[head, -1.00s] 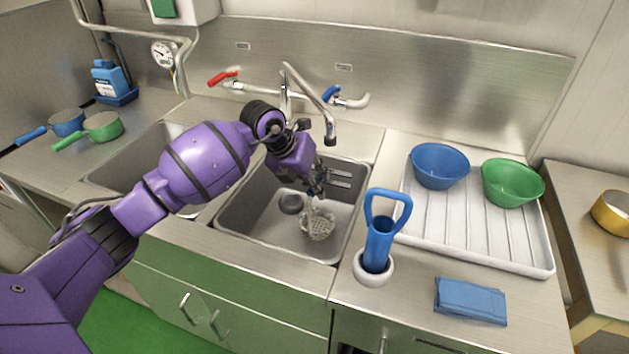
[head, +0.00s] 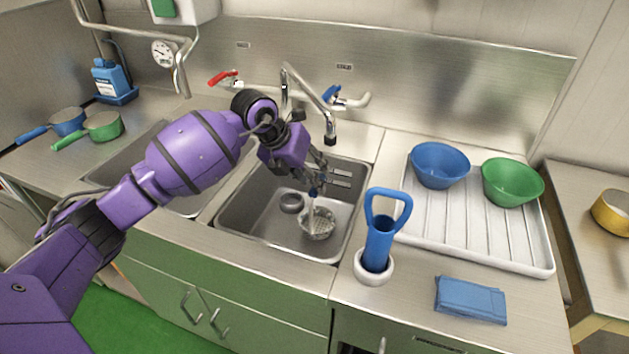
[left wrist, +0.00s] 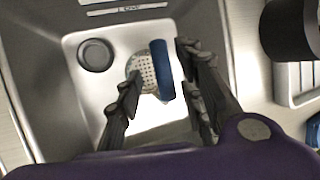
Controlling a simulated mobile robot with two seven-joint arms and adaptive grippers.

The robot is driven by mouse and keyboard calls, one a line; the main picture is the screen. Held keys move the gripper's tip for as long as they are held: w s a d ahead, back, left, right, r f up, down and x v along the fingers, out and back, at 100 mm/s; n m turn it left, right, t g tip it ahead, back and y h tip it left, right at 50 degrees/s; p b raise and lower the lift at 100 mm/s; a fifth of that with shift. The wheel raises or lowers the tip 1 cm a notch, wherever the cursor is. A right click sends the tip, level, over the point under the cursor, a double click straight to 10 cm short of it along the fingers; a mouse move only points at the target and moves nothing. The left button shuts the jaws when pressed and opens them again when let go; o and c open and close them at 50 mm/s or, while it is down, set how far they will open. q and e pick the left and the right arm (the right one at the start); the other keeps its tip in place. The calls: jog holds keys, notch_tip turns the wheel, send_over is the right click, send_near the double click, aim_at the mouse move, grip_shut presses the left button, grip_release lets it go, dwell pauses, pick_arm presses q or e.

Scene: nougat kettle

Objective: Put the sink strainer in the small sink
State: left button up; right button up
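The sink strainer (head: 317,224) is a light perforated metal basket with a blue part at its upper end. My right gripper is out of view.
A faucet (head: 310,95) arches behind the basin. A blue-handled tool in a white holder (head: 374,270) stands at the basin's right. Beyond are a white drainboard (head: 480,240) with blue and green bowls, and a folded blue cloth (head: 470,300). My arm partly covers the left basin (head: 125,160).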

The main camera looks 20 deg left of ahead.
pick_arm(q)
jog(key=v, duration=0.9)
